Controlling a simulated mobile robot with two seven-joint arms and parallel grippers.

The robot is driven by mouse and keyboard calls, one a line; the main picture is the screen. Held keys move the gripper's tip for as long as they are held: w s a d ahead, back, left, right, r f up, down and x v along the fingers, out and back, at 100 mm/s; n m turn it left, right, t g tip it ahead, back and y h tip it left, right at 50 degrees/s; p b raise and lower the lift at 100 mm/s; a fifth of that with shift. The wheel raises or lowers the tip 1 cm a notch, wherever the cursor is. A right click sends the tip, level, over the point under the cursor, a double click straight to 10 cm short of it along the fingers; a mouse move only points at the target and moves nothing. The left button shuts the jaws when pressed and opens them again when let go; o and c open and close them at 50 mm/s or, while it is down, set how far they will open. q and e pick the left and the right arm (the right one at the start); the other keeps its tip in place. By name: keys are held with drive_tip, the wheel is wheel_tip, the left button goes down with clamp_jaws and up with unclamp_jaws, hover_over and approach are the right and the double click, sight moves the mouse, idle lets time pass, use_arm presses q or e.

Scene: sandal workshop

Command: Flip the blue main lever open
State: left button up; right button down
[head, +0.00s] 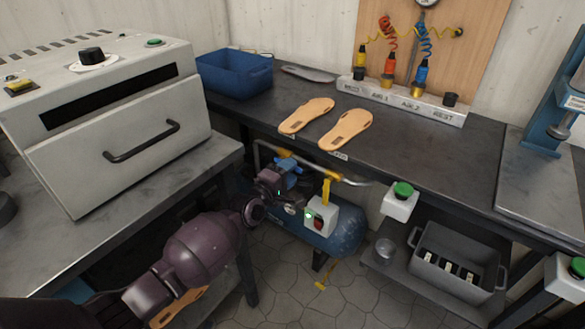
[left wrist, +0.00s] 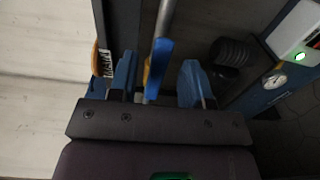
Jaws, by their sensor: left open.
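The blue main lever (left wrist: 159,62) shows in the left wrist view as a blue strip beside a grey pipe (left wrist: 166,16). My left gripper (left wrist: 157,68) is open, with one blue finger on each side of the lever and a visible gap to each. Whether a finger touches the lever I cannot tell. In the head view my left gripper (head: 286,165) is at the pipework above the blue compressor tank (head: 345,232), under the bench edge. There the lever cannot be told apart from the blue fingers. My right gripper is not in view.
A pipe (head: 354,182) runs close to my gripper. The dark bench (head: 430,150) overhangs behind, with two tan soles (head: 346,129) on it. The oven (head: 115,135) stands at the left.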

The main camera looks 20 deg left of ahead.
use_arm(q)
drive_tip(key=p+v, duration=0.1)
drive_tip(key=v, duration=0.7)
drive_tip(key=shift+s, duration=0.3)
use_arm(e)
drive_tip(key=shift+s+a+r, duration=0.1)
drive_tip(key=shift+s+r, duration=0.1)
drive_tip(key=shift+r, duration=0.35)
use_arm(q)
drive_tip(key=shift+a, duration=0.1)
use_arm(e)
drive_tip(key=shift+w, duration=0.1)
use_arm(q)
drive_tip(key=s+a+f+m+g+y+p, duration=0.1)
drive_tip(key=s+m, duration=0.4)
drive_tip(key=s, duration=0.7)
drive_tip(key=s+a+f+m+g+y+p, duration=0.2)
drive_tip(key=s+f+m+g+y, duration=0.1)
drive_tip(key=s, duration=0.9)
drive_tip(key=s+a+f+m+g+y+p, duration=0.2)
drive_tip(key=s+m, duration=0.5)
drive_tip(key=s, duration=0.5)
drive_tip(key=shift+s+a+f, duration=0.25)
drive_tip(key=shift+s+f, duration=0.05)
drive_tip(key=shift+f, duration=0.45)
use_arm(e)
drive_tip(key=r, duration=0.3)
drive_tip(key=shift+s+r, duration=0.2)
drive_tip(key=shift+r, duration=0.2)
